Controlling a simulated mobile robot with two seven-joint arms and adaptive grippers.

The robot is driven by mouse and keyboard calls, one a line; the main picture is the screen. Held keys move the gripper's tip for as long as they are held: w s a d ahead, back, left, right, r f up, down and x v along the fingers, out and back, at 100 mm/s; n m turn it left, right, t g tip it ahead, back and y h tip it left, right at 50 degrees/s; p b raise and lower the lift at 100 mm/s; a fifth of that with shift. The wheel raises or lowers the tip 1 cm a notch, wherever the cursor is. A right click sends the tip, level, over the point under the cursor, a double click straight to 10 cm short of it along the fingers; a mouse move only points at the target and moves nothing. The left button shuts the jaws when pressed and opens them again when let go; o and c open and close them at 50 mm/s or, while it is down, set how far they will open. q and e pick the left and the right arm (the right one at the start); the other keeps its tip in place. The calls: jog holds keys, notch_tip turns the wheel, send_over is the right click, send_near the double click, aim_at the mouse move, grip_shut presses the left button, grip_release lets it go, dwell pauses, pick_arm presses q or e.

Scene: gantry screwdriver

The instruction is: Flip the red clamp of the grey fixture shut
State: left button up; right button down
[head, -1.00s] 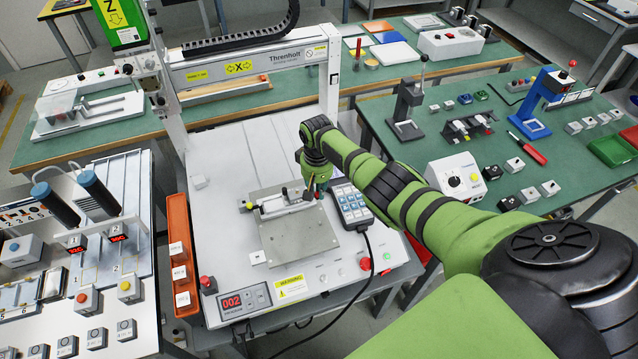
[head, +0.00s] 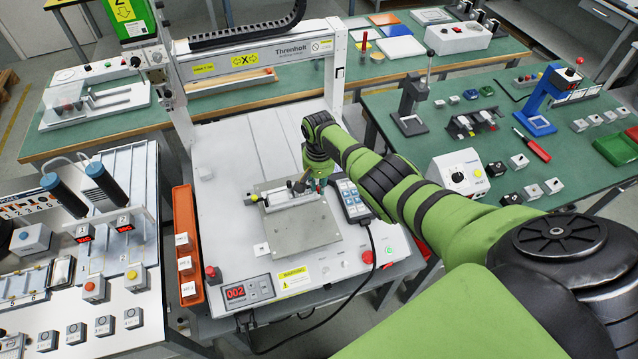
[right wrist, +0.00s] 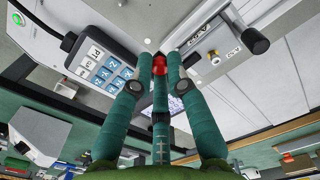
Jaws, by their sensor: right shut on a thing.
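The grey fixture (head: 301,231) is a flat plate on the white bed of the gantry machine, with a pale bar and a dark-ended knob along its back edge. My right gripper (head: 316,184) reaches down at the right end of that bar. In the right wrist view the teal fingers of my right gripper (right wrist: 160,62) close on the red clamp (right wrist: 159,68), whose red tip shows between them. Most of the clamp is hidden by the fingers, so I cannot tell its exact angle. My left gripper is not in view.
A keypad pendant (head: 352,200) lies just right of the fixture, close to my right gripper. The gantry beam (head: 250,62) spans behind it. An orange tray (head: 186,245) runs along the bed's left side. The bed behind the fixture is clear.

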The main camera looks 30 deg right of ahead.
jog(key=c, duration=1.2)
grip_release()
jog(key=shift+w+r, duration=0.1)
notch_tip(320, 180, up, 12)
